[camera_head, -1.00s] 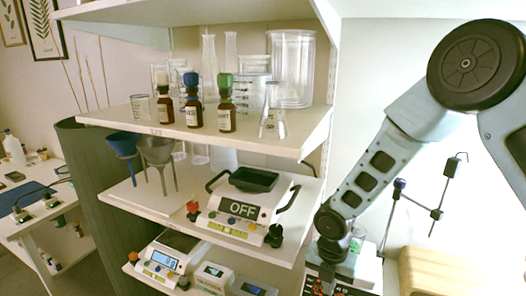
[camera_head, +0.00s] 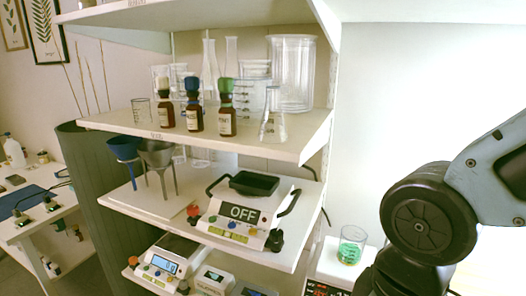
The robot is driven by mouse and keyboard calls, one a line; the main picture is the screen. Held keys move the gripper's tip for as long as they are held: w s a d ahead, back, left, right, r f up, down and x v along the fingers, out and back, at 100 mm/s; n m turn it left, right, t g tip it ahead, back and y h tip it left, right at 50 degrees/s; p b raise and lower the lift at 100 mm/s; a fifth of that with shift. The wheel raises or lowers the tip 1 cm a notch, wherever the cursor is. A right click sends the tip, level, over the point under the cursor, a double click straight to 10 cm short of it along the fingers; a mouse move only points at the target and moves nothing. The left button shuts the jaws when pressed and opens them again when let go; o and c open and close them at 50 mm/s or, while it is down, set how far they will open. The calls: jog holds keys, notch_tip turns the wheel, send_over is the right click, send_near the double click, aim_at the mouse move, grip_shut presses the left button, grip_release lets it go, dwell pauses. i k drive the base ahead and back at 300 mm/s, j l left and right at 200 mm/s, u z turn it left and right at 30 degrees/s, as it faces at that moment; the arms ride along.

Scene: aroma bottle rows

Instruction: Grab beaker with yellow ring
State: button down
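I cannot make out a yellow ring on any glassware. A small glass beaker (camera_head: 351,246) with green at its bottom stands on a device at the lower right, just left of my arm. Another small clear beaker (camera_head: 141,110) stands at the left end of the upper shelf. A large clear beaker (camera_head: 291,75) and several other glass vessels stand farther back on that shelf. My arm reaches in from the right and runs down past the bottom edge; my gripper is out of the picture.
A scale reading OFF (camera_head: 238,213) and two funnel stands (camera_head: 158,156) fill the middle shelf. A device with a red display (camera_head: 318,287) is beneath the green-bottomed beaker.

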aim_at(353, 239)
jog(key=i+j+z, duration=0.1)
jog(key=j+z, duration=1.05)
jog(key=j, duration=0.1)
